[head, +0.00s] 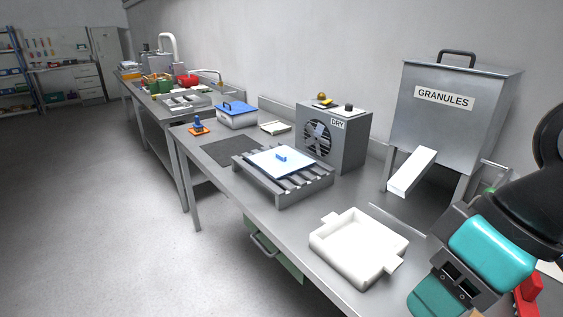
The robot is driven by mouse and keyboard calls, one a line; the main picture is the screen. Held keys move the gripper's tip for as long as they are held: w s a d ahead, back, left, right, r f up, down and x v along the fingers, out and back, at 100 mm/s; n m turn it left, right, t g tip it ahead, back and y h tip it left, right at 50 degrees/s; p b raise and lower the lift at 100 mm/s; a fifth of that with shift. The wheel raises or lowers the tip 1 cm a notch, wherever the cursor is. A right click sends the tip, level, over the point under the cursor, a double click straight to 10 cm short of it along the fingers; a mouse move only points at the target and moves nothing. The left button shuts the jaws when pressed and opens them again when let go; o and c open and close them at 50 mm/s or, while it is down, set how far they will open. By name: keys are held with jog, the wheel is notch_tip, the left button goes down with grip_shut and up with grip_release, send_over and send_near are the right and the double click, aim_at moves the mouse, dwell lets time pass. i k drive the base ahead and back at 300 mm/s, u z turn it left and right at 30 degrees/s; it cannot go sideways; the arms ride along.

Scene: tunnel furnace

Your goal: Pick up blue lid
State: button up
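A pale blue-white flat plate (262,163) with a small blue grip (281,156) on top lies on a grey slatted rack (290,199) nearer to me. My gripper (462,280), with teal and dark parts, is at the lower right. It is well apart from both the lid and the plate. I cannot make out its fingertips, so its opening is unclear.
A white tray (325,242) with side tabs lies on the front of the bench. A grey fan box marked DRY (357,139) and a metal GRANULES hopper (405,119) with a white chute (411,172) stand along the wall. A dark mat (226,150) and a blue-handled orange-based item (199,128) lie left.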

aim_at(279, 162)
jog(key=z, duration=0.25)
jog(key=k, duration=0.4)
jog(key=u, duration=1.2)
jog(key=i, duration=0.85)
jog(key=u, duration=0.55)
